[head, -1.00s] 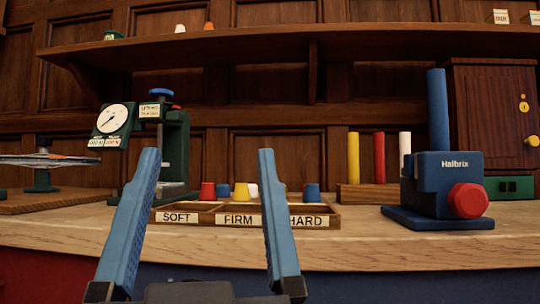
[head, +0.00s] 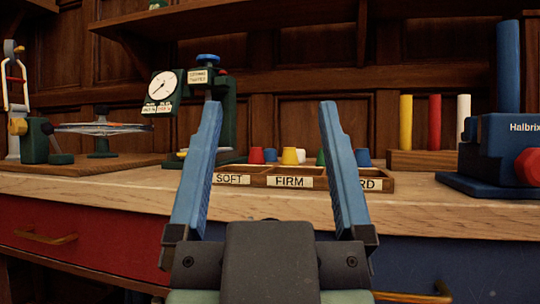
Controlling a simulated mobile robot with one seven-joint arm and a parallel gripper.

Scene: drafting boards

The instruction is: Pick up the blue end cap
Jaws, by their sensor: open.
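A blue end cap (head: 363,158) stands behind the right part of the sorting tray (head: 262,182), just right of my right finger. A second small blue piece (head: 270,155) shows between a red cap (head: 256,155) and a yellow cap (head: 290,156); it may also be a blue end cap. My gripper (head: 270,105) is open and empty, with its two blue fingers raised in front of the tray. The right finger hides part of the tray's HARD label. The caps' lower edges are partly hidden by the tray.
A green dial gauge stand (head: 228,115) rises behind at left. A blue Halbrix machine (head: 500,150) stands at right. Yellow, red and white rods (head: 434,122) stand in a wooden block. A shelf (head: 260,25) runs above.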

